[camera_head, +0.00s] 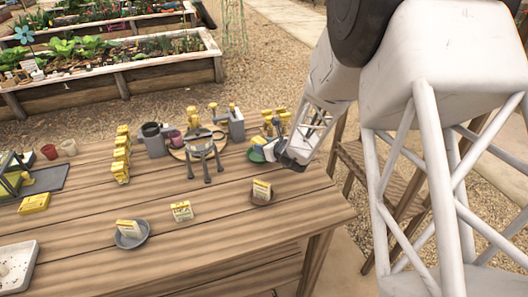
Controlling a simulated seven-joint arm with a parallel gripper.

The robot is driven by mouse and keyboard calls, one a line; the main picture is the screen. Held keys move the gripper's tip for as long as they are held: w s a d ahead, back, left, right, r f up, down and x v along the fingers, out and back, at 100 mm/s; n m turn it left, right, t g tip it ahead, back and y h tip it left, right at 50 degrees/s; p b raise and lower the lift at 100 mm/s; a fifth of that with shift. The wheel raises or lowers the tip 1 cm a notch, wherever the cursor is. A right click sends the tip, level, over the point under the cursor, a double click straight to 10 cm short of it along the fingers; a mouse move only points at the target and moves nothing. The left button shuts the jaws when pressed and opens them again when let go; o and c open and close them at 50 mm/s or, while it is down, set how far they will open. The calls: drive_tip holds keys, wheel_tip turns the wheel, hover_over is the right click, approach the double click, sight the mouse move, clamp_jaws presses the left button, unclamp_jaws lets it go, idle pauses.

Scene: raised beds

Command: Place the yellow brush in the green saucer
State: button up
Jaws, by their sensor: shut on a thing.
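The green saucer (256,155) lies on the wooden table near its back right edge, partly hidden by my gripper. My gripper (272,150) is low over the saucer's right side, its fingers small and dark in this view. It is shut on a small yellow thing, seemingly the yellow brush (258,140), which shows at the fingertips over the saucer. I cannot tell whether the brush touches the saucer.
Yellow-topped items (283,121) stand close behind my gripper. A grey stand (203,155) and a grey watering can (236,126) are to the left. A brown saucer (263,199) with a packet is in front. The table's front right is clear.

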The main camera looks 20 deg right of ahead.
drive_tip(key=shift+f, duration=1.25)
drive_tip(key=shift+f, duration=0.3)
drive_tip(key=o, duration=0.9)
drive_tip(key=shift+o, duration=0.2)
drive_tip(key=shift+r, duration=0.1)
drive_tip(key=shift+r, duration=0.15)
drive_tip(key=shift+s+d+r, duration=0.1)
drive_tip(key=shift+s+r, duration=0.05)
drive_tip(key=shift+s, duration=0.05)
drive_tip(key=v, duration=1.1)
drive_tip(key=shift+s+r, duration=0.2)
drive_tip(key=shift+s, duration=0.05)
